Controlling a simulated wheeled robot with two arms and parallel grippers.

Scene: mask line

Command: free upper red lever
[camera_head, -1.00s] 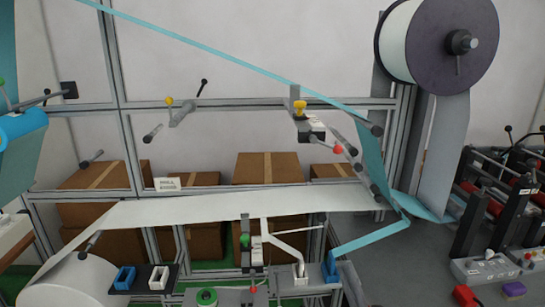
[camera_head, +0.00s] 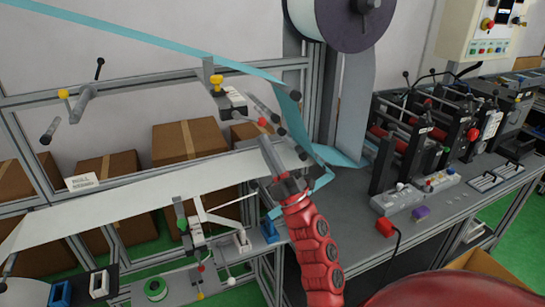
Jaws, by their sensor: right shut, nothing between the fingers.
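The upper red lever shows as a small red knob (camera_head: 262,122) at the end of the grey device (camera_head: 232,104) under the upper blue web, beside the rollers. My right gripper (camera_head: 265,143) is shut and empty. In the picture its fingertips lie just below the red knob, with a small gap; I cannot tell the depth between them. My red right arm reaches up from the bottom and covers part of the frame and table behind it. A second, lower red knob (camera_head: 200,268) is on the lower unit at the left. My left gripper is not in view.
A white web (camera_head: 130,200) runs across the frame and a blue web (camera_head: 290,110) runs down past the rollers. A large white roll (camera_head: 340,15) hangs above. Machines with red rollers (camera_head: 425,135) stand on the grey table (camera_head: 360,245) at right. Cardboard boxes (camera_head: 187,140) stand behind.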

